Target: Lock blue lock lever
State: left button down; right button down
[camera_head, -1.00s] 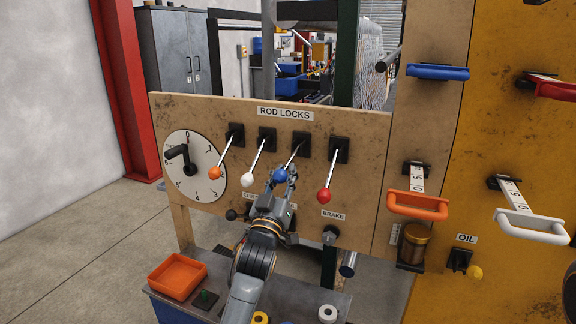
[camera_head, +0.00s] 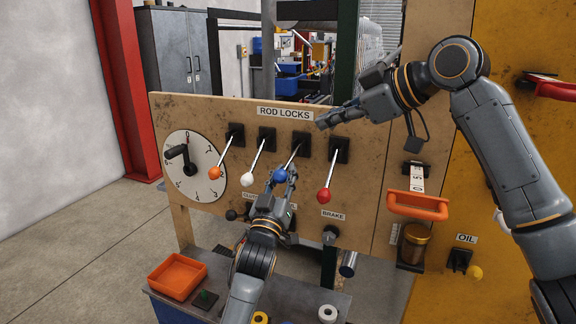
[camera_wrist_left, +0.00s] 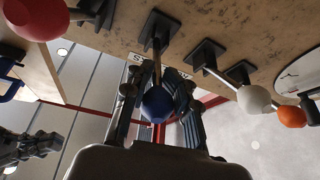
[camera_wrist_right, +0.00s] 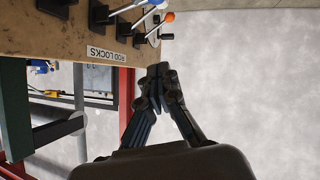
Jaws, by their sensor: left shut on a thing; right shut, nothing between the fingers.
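The blue lock lever (camera_head: 281,174) is on the ROD LOCKS panel, third from the left, its blue knob tilted down and out from its black base. My left gripper (camera_head: 283,181) is shut on the blue knob from below. The left wrist view shows the blue knob (camera_wrist_left: 157,104) between the fingers. My right gripper (camera_head: 322,122) is shut and empty, at the panel's top edge, just right of the ROD LOCKS label. In the right wrist view its fingertips (camera_wrist_right: 158,70) are together beside open floor and wall.
Orange (camera_head: 215,172), white (camera_head: 247,181) and red (camera_head: 324,195) levers flank the blue one, all hanging down. A numbered dial (camera_head: 193,168) is at the left. An orange tray (camera_head: 178,276) sits on the bench below. An orange handle (camera_head: 418,206) is at the right.

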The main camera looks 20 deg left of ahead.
pick_arm(q)
jog(key=shift+a+r, duration=0.1)
jog(key=shift+r, duration=0.1)
pick_arm(e)
notch_tip(320, 180, down, 3)
jog(key=n, duration=0.2)
send_over(281, 175)
jog(key=s+d, duration=0.2)
notch_tip(281, 175, down, 5)
jog(key=shift+g, duration=0.3)
jog(key=shift+w+f, duration=0.2)
jog(key=shift+f, duration=0.45)
jog(key=shift+w+f, duration=0.2)
jog(key=shift+f, duration=0.5)
jog(key=shift+w+f, duration=0.2)
jog(key=shift+f, duration=0.45)
jog(key=shift+f, duration=0.1)
jog(key=shift+w+f, duration=0.1)
jog(key=shift+f, duration=0.6)
